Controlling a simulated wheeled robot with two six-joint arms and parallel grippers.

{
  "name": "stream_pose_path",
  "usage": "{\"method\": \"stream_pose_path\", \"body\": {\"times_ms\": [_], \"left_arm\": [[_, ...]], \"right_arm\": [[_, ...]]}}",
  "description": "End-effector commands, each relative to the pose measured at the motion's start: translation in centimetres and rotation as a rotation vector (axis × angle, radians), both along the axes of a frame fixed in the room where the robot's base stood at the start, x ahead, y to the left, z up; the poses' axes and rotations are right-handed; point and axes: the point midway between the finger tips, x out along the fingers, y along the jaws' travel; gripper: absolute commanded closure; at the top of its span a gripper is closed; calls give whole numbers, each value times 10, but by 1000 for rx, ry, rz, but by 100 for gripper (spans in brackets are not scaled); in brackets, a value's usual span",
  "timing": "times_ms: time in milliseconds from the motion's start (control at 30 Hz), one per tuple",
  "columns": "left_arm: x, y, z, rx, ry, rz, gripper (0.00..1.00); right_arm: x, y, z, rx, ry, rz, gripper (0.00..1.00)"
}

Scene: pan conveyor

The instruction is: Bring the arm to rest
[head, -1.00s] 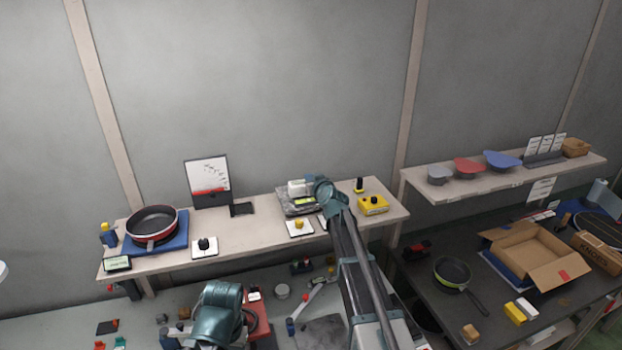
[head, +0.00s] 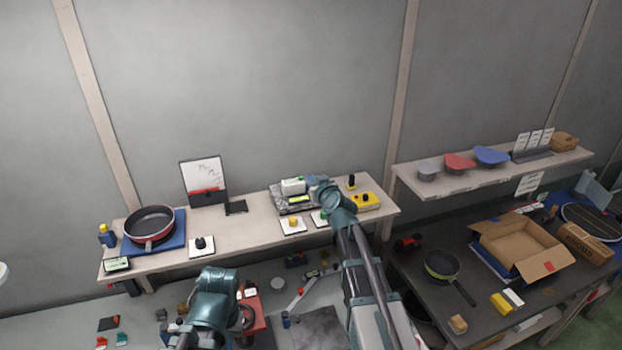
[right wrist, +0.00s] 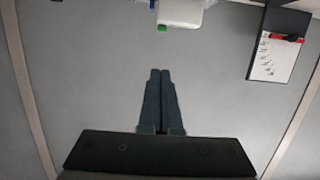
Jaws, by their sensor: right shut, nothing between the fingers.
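My right arm (head: 360,265) reaches up from the bottom of the head view toward the back shelf. Its teal wrist overlaps the shelf's right part, and the right gripper (head: 317,183) is small and partly hidden there. In the right wrist view the two dark fingers of the right gripper (right wrist: 160,72) lie together, shut and empty, against the plain grey wall. A teal joint of my other arm (head: 215,300) shows at the lower middle; its gripper cannot be made out.
At right are an open carton (head: 520,245) and a dark green-rimmed pan (head: 442,264). The wall above the shelf is clear.

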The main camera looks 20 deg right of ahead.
Motion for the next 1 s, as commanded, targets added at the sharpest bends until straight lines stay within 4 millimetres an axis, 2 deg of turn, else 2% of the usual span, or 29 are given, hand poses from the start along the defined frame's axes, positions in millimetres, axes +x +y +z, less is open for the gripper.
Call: {"method": "stream_pose_path", "body": {"times_ms": [333, 467, 567, 667, 700, 800, 1000], "left_arm": [[0, 0, 0, 0, 0, 0, 100], [0, 0, 0, 0, 0, 0, 100], [0, 0, 0, 0, 0, 0, 100], [0, 0, 0, 0, 0, 0, 100], [0, 0, 0, 0, 0, 0, 100], [0, 0, 0, 0, 0, 0, 100], [0, 0, 0, 0, 0, 0, 100]], "right_arm": [[0, 0, 0, 0, 1, 0, 100], [-11, 16, -12, 8, 55, 40, 100], [-39, 47, -40, 23, 195, 115, 100], [-87, 79, -80, 37, 415, 182, 100], [-109, 88, -96, 40, 511, 194, 100], [-161, 99, -126, 36, 727, 189, 100], [-249, 97, -159, 9, 1057, 93, 100]]}}
